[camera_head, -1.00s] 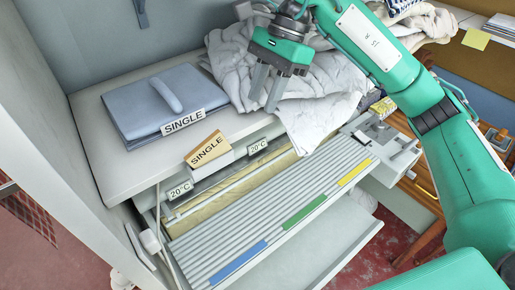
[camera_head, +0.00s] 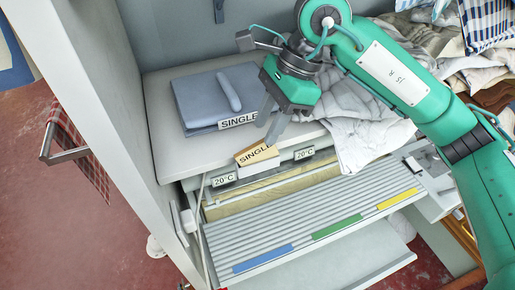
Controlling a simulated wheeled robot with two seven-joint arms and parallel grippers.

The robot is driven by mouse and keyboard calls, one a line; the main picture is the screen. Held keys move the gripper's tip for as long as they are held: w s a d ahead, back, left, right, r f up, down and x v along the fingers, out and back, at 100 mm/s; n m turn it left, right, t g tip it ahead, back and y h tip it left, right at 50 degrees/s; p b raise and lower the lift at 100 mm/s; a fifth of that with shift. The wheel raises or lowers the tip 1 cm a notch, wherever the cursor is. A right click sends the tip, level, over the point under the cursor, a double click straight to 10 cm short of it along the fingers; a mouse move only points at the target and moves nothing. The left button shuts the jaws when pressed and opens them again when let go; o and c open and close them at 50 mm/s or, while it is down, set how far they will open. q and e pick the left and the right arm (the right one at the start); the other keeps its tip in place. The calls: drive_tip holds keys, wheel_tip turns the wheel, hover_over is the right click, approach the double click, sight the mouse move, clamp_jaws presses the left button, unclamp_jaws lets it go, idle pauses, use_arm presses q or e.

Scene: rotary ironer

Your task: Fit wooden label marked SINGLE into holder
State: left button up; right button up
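The wooden label (camera_head: 252,154), tan and marked SINGLE, leans tilted at the shelf's front edge, against or on a small white block (camera_head: 259,165). I cannot tell whether the block is the holder or whether the label is seated in it. My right gripper (camera_head: 270,122) is just above and behind the label, fingers pointing down. Its grey fingers look apart, with nothing seen between them; the lower tip is close to the label, and contact is unclear. My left gripper is not in view.
A blue folded stack (camera_head: 207,97) with a white SINGLE sign (camera_head: 238,121) lies on the white shelf (camera_head: 172,157). Crumpled white linen (camera_head: 355,125) is right of my gripper. Two 20°C tags (camera_head: 224,180) flank the block. The ribbed tray (camera_head: 300,225) in front is clear.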

sight(257, 143)
drive_tip(key=p+x, duration=0.1)
drive_tip(key=x, duration=0.2)
drive_tip(key=shift+s+a+f, duration=0.1)
drive_tip(key=shift+a+f, duration=0.15)
drive_tip(key=shift+a, duration=0.05)
drive_tip(key=shift+a+f+p, duration=0.2)
drive_tip(key=shift+f+p, duration=0.15)
drive_tip(key=shift+f, duration=0.3)
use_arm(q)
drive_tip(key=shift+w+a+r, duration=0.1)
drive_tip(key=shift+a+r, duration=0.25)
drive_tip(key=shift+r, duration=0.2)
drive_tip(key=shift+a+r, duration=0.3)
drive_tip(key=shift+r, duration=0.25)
use_arm(e)
clamp_jaws()
